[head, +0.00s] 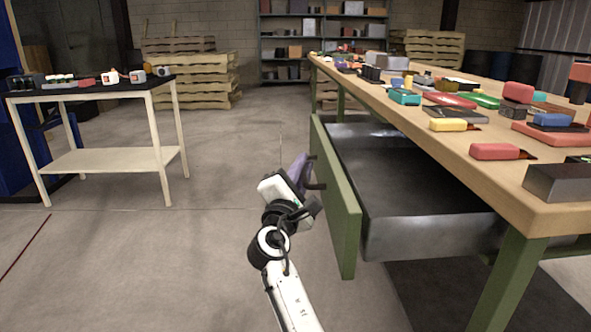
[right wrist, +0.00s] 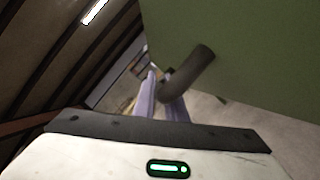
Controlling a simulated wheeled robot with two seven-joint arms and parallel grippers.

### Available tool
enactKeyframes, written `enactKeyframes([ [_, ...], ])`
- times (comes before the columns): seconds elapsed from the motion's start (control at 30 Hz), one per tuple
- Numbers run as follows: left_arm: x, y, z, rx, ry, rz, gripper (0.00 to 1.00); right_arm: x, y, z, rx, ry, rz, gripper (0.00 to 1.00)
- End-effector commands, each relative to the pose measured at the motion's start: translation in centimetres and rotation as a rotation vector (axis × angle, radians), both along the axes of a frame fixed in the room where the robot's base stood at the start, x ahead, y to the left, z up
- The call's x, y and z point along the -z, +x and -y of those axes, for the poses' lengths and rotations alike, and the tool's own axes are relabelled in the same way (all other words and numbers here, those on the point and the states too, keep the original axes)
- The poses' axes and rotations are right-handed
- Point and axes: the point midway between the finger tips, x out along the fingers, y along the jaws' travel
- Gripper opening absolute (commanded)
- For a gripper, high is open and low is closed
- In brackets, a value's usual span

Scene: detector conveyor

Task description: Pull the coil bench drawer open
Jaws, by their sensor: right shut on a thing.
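The coil bench drawer stands pulled out from under the wooden bench top. Its green front (head: 336,200) faces left, and its grey metal inside (head: 420,195) shows bare and empty where visible. My right gripper (head: 304,172) is at the outer side of the green front, shut on the dark drawer handle. In the right wrist view the purple fingers (right wrist: 160,95) are at the curved dark handle (right wrist: 190,75), with the green front filling the upper right. The far end of the handle is partly hidden. My left gripper is in neither view.
The bench top (head: 400,113) carries many coloured blocks and tools. A green bench leg (head: 508,280) stands at the front right. A white side table (head: 100,160) with small items is at the left. The floor between table and drawer is clear; pallets (head: 190,80) stand behind.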

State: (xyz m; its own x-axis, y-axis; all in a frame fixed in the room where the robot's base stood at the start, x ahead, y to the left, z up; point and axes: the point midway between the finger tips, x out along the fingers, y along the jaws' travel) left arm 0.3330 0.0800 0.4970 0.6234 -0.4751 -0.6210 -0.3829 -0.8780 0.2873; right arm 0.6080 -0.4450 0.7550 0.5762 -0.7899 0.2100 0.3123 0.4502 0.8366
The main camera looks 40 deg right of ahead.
Motion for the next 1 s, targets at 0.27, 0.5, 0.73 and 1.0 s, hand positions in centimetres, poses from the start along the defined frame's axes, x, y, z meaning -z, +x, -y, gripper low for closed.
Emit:
enactKeyframes([
  [0.27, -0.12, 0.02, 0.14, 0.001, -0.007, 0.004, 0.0, 0.0, -0.24, 0.32, 0.024, 0.0, 0.0, 0.0],
  [0.5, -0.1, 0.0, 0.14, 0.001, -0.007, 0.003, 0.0, 0.0, -0.14, 0.22, 0.023, -0.001, -0.001, 0.0],
  [0.73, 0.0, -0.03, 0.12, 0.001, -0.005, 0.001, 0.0, -0.01, -0.13, 0.2, 0.022, -0.001, -0.001, 0.29],
  [1.0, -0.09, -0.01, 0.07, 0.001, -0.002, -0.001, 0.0, 0.08, -0.38, -0.26, 0.02, -0.001, -0.002, 0.29],
])
